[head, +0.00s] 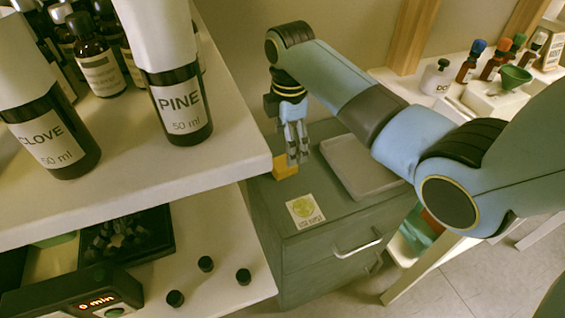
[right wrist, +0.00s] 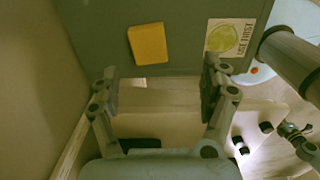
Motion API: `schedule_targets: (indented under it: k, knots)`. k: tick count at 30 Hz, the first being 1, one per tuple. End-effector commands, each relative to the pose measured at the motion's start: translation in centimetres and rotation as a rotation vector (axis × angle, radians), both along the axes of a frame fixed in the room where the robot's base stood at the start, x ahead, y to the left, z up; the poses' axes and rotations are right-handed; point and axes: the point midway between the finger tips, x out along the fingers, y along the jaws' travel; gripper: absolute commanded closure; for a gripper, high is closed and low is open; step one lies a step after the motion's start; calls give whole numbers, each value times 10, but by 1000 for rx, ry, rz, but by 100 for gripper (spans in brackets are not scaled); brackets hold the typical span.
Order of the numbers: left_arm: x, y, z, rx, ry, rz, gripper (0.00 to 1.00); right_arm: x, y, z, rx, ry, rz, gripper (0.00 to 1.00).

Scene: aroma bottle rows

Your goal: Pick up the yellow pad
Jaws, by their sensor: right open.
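The yellow pad (head: 285,168) lies on the grey-green cabinet top (head: 262,210), near its back left corner, beside the white shelf. My right gripper (head: 298,160) points down close to the pad, at its right in the head view. In the right wrist view the yellow pad (right wrist: 148,44) lies beyond the fingertips, between their lines. My right gripper (right wrist: 163,80) is open there, with nothing between its fingers. The gripper partly overlaps the pad in the head view.
A grey tray (head: 355,190) sits right of the gripper, and a lemon-print card (head: 305,211) lies in front. The white shelf (head: 230,150) with CLOVE (head: 55,150) and PINE bottles (head: 180,125) rises close at left. A side table with small bottles (head: 470,62) stands at right.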

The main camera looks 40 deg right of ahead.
Motion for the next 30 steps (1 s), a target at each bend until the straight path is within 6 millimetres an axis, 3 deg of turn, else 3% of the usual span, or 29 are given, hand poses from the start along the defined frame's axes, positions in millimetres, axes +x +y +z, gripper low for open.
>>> schedule_targets:
  k: [4,24,30]
  knots:
    - [0,0,0,0,0,0,60,16,-1,8,11,22,103,20]
    - [-6,2,-28,2,11,0,60,21,0,-84,12,23,114,20]
    - [-7,2,-30,2,11,-1,60,21,0,-94,11,20,114,20]
